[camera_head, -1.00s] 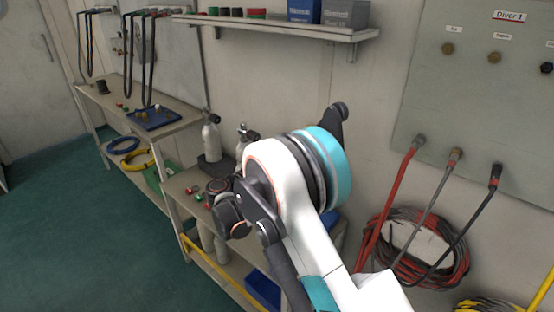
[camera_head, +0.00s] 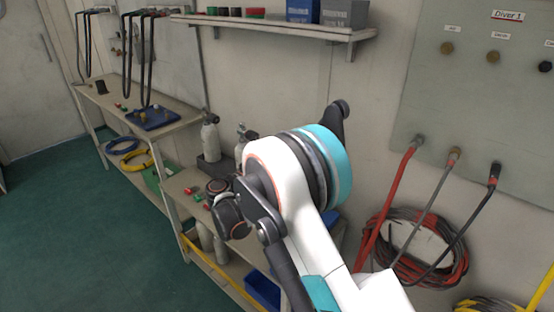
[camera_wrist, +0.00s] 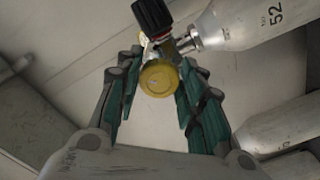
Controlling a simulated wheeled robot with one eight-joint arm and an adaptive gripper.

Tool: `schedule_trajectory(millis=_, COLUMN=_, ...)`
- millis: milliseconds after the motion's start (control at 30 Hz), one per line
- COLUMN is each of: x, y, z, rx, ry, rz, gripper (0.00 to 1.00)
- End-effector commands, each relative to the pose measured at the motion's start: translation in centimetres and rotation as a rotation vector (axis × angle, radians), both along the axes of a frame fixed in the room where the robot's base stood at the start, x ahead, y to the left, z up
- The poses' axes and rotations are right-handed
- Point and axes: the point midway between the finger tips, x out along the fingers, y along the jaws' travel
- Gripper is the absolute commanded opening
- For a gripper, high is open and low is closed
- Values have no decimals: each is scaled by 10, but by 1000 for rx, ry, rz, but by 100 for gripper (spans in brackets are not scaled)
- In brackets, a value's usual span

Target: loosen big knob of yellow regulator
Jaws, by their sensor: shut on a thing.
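The yellow regulator shows in the wrist view, with its big round yellow knob (camera_wrist: 159,79) facing the camera. My gripper (camera_wrist: 161,66) is shut on this knob, one green-padded finger at its left and one at its right. In the head view, my arm hides the gripper fingers and the yellow regulator.
Other cylinders lie close by at the right of the wrist view (camera_wrist: 275,128). In the head view, two small cylinders stand behind my wrist, one of them at the left (camera_head: 210,138). A wall shelf (camera_head: 275,27) hangs above. Coiled hoses (camera_head: 425,250) hang at right. Green floor (camera_head: 60,240) is clear at left.

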Motion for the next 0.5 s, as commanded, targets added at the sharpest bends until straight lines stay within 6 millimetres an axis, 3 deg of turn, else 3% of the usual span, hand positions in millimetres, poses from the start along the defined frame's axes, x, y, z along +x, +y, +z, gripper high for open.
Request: schedule_trajectory(millis=500, x=0, y=-1, z=-1, rx=-296, ry=241, rz=0, gripper=12)
